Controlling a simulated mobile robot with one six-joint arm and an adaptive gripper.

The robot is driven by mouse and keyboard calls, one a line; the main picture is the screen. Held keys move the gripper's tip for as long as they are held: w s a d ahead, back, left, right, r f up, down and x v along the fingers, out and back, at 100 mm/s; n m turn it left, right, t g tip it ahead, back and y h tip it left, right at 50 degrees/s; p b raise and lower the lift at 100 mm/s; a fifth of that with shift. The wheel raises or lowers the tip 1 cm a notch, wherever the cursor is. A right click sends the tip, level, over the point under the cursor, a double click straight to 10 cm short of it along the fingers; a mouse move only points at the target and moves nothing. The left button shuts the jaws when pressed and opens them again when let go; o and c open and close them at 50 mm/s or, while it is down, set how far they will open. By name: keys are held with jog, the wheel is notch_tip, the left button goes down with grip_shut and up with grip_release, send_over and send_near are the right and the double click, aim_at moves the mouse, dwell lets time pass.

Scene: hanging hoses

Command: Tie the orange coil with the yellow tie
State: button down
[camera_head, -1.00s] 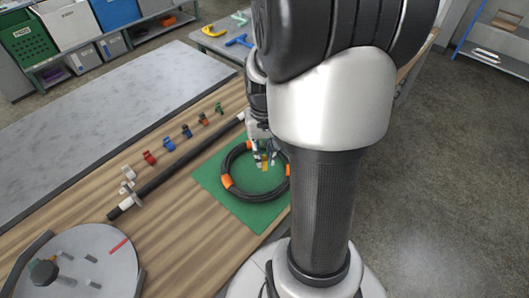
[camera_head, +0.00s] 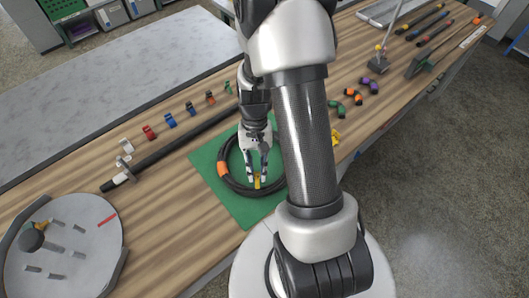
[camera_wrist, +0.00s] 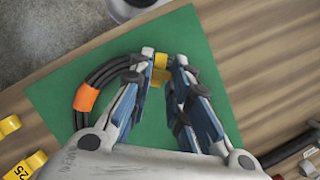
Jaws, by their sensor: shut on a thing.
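The orange coil is a black hose loop with orange bands (camera_head: 222,171) lying on a green mat (camera_head: 206,167). In the wrist view its black hose (camera_wrist: 100,76) and an orange band (camera_wrist: 86,97) show left of my fingers. My gripper (camera_head: 257,182) points down over the near side of the coil. It is shut on the yellow tie (camera_head: 257,181), which also shows between the fingertips in the wrist view (camera_wrist: 160,68). The tie is at the hose; I cannot tell whether it wraps around it. My fingers hide part of the coil.
A black bar (camera_head: 165,165) lies behind the mat, with a row of small coloured clips (camera_head: 170,121) beyond it. A grey round tray with pegs (camera_head: 75,255) stands at the left. Yellow pieces (camera_head: 335,137) lie right of my arm.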

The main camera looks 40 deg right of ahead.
aim_at(256, 177)
jog(key=shift+s+a, duration=0.1)
jog(key=shift+a, duration=0.2)
jog(key=shift+f, duration=0.1)
jog(key=shift+f+b, duration=1.15)
jog(key=shift+f, duration=0.7)
jog(key=shift+f, duration=0.2)
jog(key=shift+f+b, duration=0.8)
jog(key=shift+f, duration=0.2)
jog(key=shift+f+b, duration=0.45)
jog(key=shift+f, duration=0.15)
dwell(0.5)
jog(key=c, duration=1.4)
grip_release()
